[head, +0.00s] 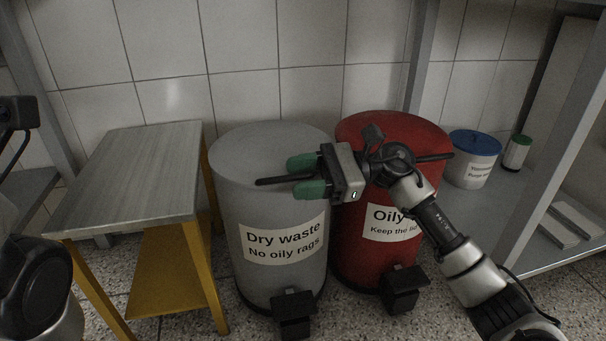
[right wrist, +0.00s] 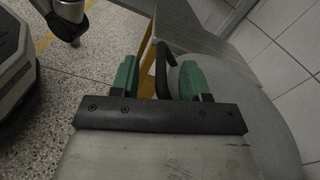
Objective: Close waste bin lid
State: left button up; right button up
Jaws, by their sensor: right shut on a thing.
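The grey waste bin (head: 270,210) stands upright, labelled "Dry waste, No oily rags". Its lid (head: 255,145) looks flat on the rim, with no gap that I can see. A black bar handle (head: 275,181) sticks out at the lid's front. My right gripper (head: 304,176) is shut on this handle, one green finger on each side. The right wrist view shows the handle (right wrist: 162,72) between the fingers (right wrist: 160,78). The red bin (head: 365,245), labelled "Oily", stands to the right, its lid (head: 400,128) also down and partly hidden by my arm. My left gripper is out of view.
A small metal-topped table (head: 135,165) with yellow legs stands close to the grey bin's left. Black pedals (head: 293,312) stick out at the bins' feet. A shelf at right holds a white tub (head: 472,165) with a blue lid. A tiled wall is behind.

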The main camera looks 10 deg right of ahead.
notch_tip(320, 180, up, 4)
jog(key=p, duration=0.4)
jog(key=shift+r, duration=0.1)
jog(key=s+d+r+p, duration=0.6)
jog(key=s+d, duration=0.2)
jog(key=shift+d+r, duration=0.25)
jog(key=shift+r, duration=0.1)
